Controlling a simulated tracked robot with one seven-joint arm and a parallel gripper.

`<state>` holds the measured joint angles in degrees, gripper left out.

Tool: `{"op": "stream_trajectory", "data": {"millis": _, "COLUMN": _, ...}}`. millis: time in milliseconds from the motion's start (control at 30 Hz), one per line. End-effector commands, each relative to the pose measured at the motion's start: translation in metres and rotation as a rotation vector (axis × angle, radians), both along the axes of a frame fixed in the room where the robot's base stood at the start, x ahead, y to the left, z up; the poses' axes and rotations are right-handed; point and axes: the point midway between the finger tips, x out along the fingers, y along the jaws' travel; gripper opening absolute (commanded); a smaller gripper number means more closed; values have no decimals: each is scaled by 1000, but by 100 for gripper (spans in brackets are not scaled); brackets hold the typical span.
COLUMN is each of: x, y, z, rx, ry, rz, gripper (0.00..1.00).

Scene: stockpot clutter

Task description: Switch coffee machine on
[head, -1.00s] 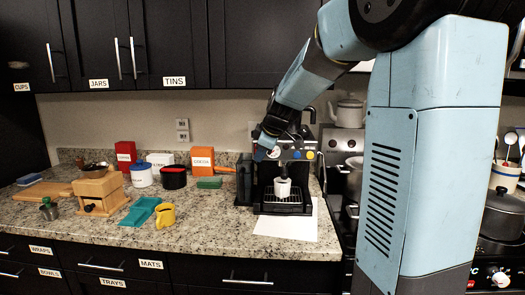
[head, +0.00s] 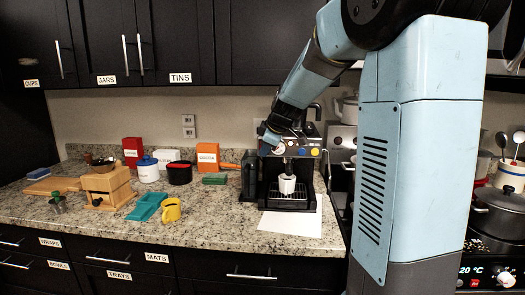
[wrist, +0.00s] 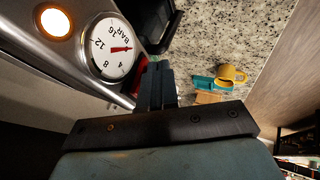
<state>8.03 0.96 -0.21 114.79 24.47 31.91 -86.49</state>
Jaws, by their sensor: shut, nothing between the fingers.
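The coffee machine (head: 291,143) stands on the counter, black and steel, with a gauge, a blue and a yellow knob on its front panel. A white cup (head: 287,185) stands on its drip tray. My gripper (head: 268,141) is at the upper left of the panel; its fingertips are hard to make out there. In the wrist view my gripper (wrist: 157,68) is shut and empty, its fingers beside the round pressure gauge (wrist: 112,47). A round lamp or button (wrist: 56,22) with an orange rim glows on the panel. I cannot tell whether the fingers touch the panel.
A white sheet (head: 290,223) lies before the machine. A yellow mug (head: 171,210), teal tray (head: 147,207), wooden grinder (head: 107,187), dark pot (head: 180,174) and orange box (head: 207,156) stand to the left. A stove with pots (head: 497,213) is at the right.

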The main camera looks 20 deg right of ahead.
Motion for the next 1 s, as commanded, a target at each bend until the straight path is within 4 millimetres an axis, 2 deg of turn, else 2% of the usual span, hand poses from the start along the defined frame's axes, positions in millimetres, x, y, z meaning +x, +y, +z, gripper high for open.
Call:
{"op": "stream_trajectory", "data": {"millis": 600, "x": 0, "y": -2, "z": 16, "rx": -1, "ry": 0, "rz": -3, "gripper": 0}}
{"op": "stream_trajectory", "data": {"millis": 1000, "x": -2, "y": -1, "z": 16, "rx": 0, "ry": 0, "rz": -2, "gripper": 0}}
